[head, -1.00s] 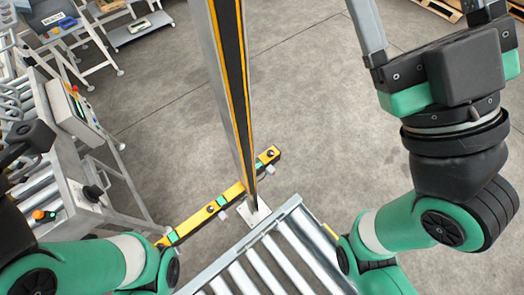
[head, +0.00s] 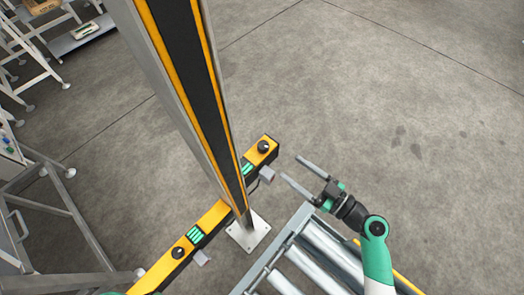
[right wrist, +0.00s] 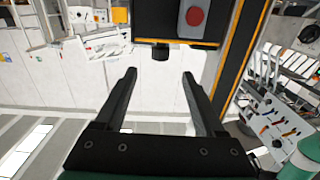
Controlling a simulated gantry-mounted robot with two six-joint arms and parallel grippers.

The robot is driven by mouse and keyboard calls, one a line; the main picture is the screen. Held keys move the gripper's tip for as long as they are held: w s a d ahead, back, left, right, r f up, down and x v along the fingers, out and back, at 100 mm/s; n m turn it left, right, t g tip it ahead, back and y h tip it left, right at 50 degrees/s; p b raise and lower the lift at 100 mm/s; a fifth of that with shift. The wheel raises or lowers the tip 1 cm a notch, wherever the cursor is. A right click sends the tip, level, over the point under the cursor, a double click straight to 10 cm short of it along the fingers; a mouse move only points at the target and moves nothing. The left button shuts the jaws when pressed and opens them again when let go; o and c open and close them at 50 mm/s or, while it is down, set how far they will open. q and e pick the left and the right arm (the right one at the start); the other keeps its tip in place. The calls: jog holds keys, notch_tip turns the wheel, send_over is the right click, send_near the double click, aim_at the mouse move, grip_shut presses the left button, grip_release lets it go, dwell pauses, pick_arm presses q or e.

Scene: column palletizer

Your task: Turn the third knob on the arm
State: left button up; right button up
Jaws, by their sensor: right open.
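A yellow arm (head: 212,219) with green-lit panels runs diagonally past the foot of the column. One black knob (head: 263,146) is near its far end, and another black knob (head: 178,252) is lower left. Which is the third knob I cannot tell. My right gripper (head: 291,168) is open and empty, its fingers pointing at the far end of the arm, a short gap from it. In the right wrist view, a dark knob (right wrist: 160,53) shows ahead, between and beyond the open fingers of my right gripper (right wrist: 158,74). My left gripper is out of view.
The tall column (head: 185,100) with yellow edges rises beside the arm from a white base plate (head: 248,231). A roller conveyor (head: 318,262) lies below my right gripper. A red button (right wrist: 194,17) is above the knob in the wrist view. The floor to the right is clear.

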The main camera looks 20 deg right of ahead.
aim_at(263, 145)
jog(key=x, duration=1.2)
jog(key=shift+r, duration=0.1)
jog(key=shift+s, duration=0.1)
grip_shut()
